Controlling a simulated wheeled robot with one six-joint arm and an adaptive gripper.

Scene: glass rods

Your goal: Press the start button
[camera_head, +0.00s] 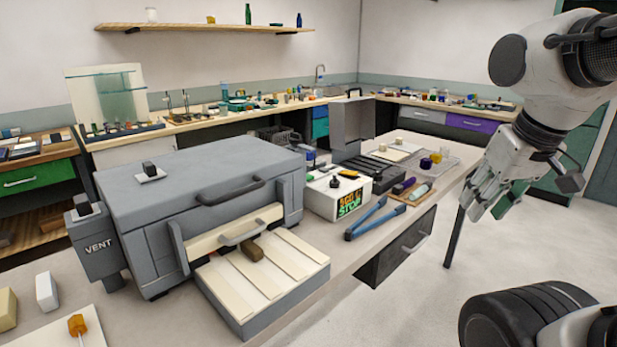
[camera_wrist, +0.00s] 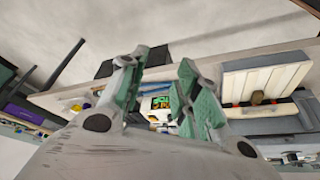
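A white control box (camera_head: 322,204) stands on the bench, right of a large grey kiln (camera_head: 205,195). Its front has a dark display (camera_head: 350,203) with green and orange lettering; the lower word looks like STOP. Small dark controls (camera_head: 335,182) sit on its top; I cannot tell which is the start button. My gripper (camera_head: 497,200) hangs in the air off the bench's right side, well apart from the box. In the wrist view, my gripper (camera_wrist: 158,68) has its green-padded fingers spread with nothing held, and the lettered display (camera_wrist: 161,102) shows between them.
Blue-handled tongs (camera_head: 372,220) lie in front of the box. A grey slab with pale boards (camera_head: 262,275) juts from the kiln front. An open grey case (camera_head: 352,122) stands behind the box. A wooden tray (camera_head: 412,192) holds small items.

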